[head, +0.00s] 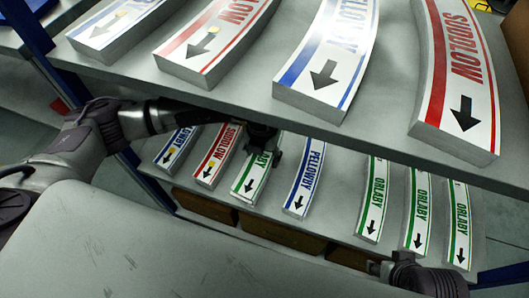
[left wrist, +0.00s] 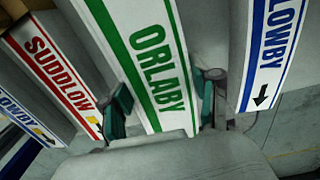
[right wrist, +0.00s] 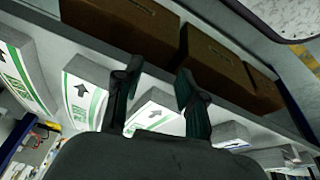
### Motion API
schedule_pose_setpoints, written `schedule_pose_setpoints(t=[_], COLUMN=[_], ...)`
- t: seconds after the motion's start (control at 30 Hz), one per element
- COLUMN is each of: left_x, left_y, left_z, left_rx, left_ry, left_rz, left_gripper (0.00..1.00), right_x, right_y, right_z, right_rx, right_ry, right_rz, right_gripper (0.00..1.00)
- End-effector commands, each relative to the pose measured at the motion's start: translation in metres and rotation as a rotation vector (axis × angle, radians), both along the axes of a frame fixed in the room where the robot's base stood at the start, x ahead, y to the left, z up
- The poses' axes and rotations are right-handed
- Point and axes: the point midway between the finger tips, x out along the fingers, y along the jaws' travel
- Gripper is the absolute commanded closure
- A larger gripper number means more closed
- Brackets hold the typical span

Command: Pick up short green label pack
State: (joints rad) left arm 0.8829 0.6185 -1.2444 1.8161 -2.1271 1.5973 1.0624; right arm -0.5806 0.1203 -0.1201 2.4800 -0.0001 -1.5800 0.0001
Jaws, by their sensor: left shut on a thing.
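A green-striped ORLABY label pack (head: 249,183) lies on the lower shelf between a red and a blue pack, its far part hidden by my left gripper (head: 262,140). In the left wrist view my left gripper (left wrist: 163,103) has a finger on each side of this green pack (left wrist: 152,60) and is shut on it. I cannot tell if the pack is lifted. Three other green ORLABY packs (head: 372,200) lie at the right of the lower shelf. My right gripper (right wrist: 157,92) is open and empty, with green packs (right wrist: 84,93) beyond its fingers.
The upper shelf (head: 225,92) overhangs the lower one close above my left arm and carries large red and blue packs. A red SUDDLOW pack (left wrist: 55,80) and a blue PELLOWBY pack (left wrist: 268,50) flank the held pack. Brown boxes (right wrist: 225,65) sit below the lower shelf.

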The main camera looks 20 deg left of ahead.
Motion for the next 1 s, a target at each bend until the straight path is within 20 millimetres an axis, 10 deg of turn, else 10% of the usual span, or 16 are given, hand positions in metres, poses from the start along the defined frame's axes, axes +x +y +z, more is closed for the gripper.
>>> schedule_pose_setpoints(t=[0.5, 1.0], left_x=[-0.137, -0.165], left_y=[0.005, 0.006], left_z=[0.0, -0.001], left_rx=[-0.001, 0.0], left_ry=[0.005, 0.002], left_rz=[-0.003, -0.001], left_gripper=[0.87, 0.87], right_x=[0.007, 0.007], right_y=[0.001, 0.001], right_z=[-0.008, -0.012], right_rx=[0.001, 0.0], right_ry=[0.006, 0.009], right_rz=[0.0, 0.001], right_gripper=[0.6, 0.6])
